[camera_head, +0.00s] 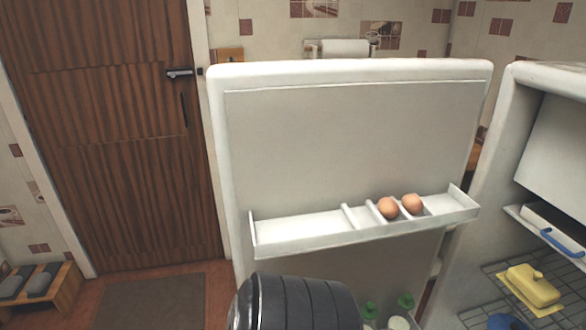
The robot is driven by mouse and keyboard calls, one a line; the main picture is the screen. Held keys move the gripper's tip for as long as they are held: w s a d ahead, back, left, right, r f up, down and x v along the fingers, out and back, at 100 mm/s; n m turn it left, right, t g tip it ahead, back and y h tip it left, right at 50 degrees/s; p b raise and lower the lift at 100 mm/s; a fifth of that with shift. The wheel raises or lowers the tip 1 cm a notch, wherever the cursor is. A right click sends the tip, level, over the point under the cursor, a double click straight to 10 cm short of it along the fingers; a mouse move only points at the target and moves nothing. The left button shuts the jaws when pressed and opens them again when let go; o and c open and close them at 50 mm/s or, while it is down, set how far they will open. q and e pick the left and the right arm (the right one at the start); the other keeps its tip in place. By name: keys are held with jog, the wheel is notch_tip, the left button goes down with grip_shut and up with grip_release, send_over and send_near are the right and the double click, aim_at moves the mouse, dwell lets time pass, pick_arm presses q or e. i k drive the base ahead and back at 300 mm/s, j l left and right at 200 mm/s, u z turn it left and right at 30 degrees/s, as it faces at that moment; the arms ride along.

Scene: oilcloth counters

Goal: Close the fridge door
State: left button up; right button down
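The white fridge door (350,130) stands wide open, and its inner face is turned towards me. A door shelf (300,228) on it holds two brown eggs (400,206). The fridge body (490,150) is at the right with its interior exposed, and a gap shows between it and the door's right part. A dark, ribbed, rounded part, apparently one of my arm links, covers the lower middle of the door. Neither of my grippers shows in this view.
Bottles with green caps (405,301) stand low in the door. Inside the fridge are wire racks, a yellow butter block (533,285) and a blue item (505,321). A wooden door (110,130), a dark mat (150,302) and a low shoe bench (62,290) are at left.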

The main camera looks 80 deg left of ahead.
aim_at(306, 152)
jog(key=k+j+z, duration=0.1)
jog(key=k+j, duration=0.65)
jog(key=j, duration=0.2)
jog(key=k+j+z, duration=0.1)
jog(key=k+j, duration=0.7)
jog(key=j, duration=0.1)
